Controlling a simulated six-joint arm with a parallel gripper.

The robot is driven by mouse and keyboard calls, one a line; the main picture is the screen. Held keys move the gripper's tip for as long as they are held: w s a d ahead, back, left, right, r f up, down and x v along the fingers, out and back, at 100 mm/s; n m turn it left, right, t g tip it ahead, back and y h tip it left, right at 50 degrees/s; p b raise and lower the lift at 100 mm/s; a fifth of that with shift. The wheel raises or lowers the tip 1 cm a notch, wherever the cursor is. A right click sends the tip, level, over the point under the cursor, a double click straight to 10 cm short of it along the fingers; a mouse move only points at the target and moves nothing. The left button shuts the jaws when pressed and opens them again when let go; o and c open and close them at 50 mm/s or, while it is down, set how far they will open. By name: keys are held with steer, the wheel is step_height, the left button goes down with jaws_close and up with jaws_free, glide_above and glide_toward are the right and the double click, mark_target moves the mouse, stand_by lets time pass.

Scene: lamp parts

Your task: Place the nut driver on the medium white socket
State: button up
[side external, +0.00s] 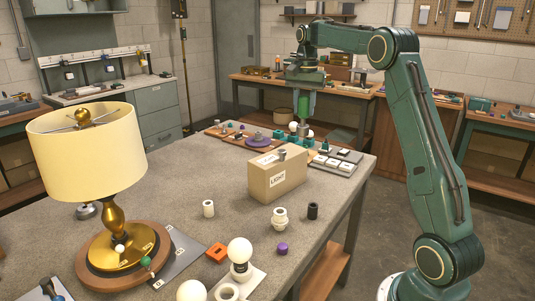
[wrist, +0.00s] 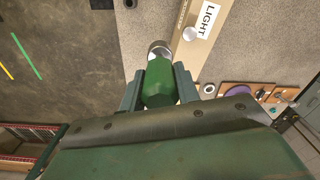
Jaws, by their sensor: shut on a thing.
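My gripper (side external: 303,92) is at the far end of the table, shut on the green handle of the nut driver (side external: 303,106). The driver hangs upright with its metal end down, beyond the cardboard box. In the wrist view my gripper's fingers (wrist: 159,85) flank the green handle (wrist: 160,80), and the round metal end (wrist: 159,48) shows past it. White socket-like parts stand on the table well away from the driver: a plain cylinder (side external: 208,208) and a stepped piece (side external: 280,217). I cannot tell which is the medium one.
A cardboard box (side external: 276,183) labelled LIGHT stands mid-table. A lamp (side external: 112,225) is at front left. A white bulb (side external: 240,251), an orange block (side external: 216,253), a black cylinder (side external: 313,211) and a purple knob (side external: 282,248) stand nearer. Trays with parts lie at the back.

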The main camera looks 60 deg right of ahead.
steer(key=s+a+r+m, duration=0.1)
steer(key=a, duration=0.7)
steer(key=s+a+r, duration=0.2)
steer(key=a, duration=0.7)
step_height(320, 180, down, 16)
steer(key=shift+w+d, duration=0.2)
steer(key=shift+f, duration=0.15)
steer(key=shift+f, duration=2.05)
steer(key=shift+f, duration=0.35)
steer(key=o, duration=1)
steer(key=shift+o, duration=0.2)
